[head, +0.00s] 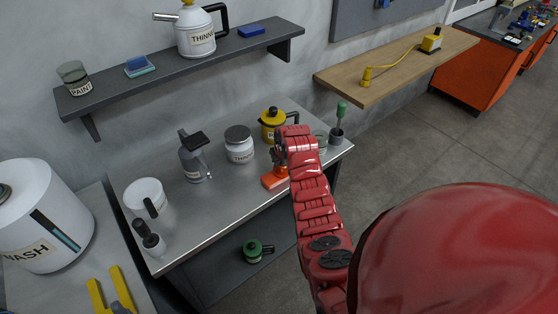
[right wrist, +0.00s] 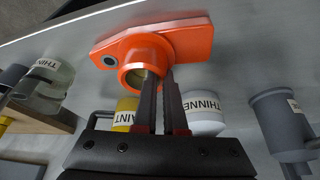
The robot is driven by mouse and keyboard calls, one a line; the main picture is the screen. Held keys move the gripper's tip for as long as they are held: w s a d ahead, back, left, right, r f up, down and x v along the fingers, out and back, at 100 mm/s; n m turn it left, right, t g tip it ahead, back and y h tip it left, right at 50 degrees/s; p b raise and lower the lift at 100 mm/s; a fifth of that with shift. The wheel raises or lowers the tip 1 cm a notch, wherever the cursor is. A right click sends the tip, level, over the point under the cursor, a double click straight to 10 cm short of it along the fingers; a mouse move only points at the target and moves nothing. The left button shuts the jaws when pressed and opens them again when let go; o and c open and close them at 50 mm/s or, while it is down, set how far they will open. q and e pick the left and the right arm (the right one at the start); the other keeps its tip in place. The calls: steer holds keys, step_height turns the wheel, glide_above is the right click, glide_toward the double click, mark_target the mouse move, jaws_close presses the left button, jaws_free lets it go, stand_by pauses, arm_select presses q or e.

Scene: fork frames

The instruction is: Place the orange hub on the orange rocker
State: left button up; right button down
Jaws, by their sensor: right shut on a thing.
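The orange rocker (head: 269,183) is a flat piece lying on the steel bench near its front edge; it also shows in the right wrist view (right wrist: 195,42), with a small hole at its left end. The orange hub (right wrist: 136,52), a short hollow cylinder, stands at the rocker; whether it is fully seated on it I cannot tell. My right gripper (right wrist: 161,78) is shut on the hub's rim wall, its fingers close together. In the head view the right gripper (head: 279,157) is partly hidden by its own arm. My left gripper is not in view.
The steel bench (head: 220,205) also holds a yellow pot (head: 271,122), a white thinner jar (head: 239,149), a grey can (head: 192,163), a white mug (head: 147,196) and a green-handled tool in a cup (head: 338,125). A wall shelf (head: 160,77) hangs behind. Bare bench lies left of the rocker.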

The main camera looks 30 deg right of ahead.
steer(key=shift+f, duration=0.25)
steer(key=c, duration=1)
jaws_free()
steer(key=shift+r, duration=0.1)
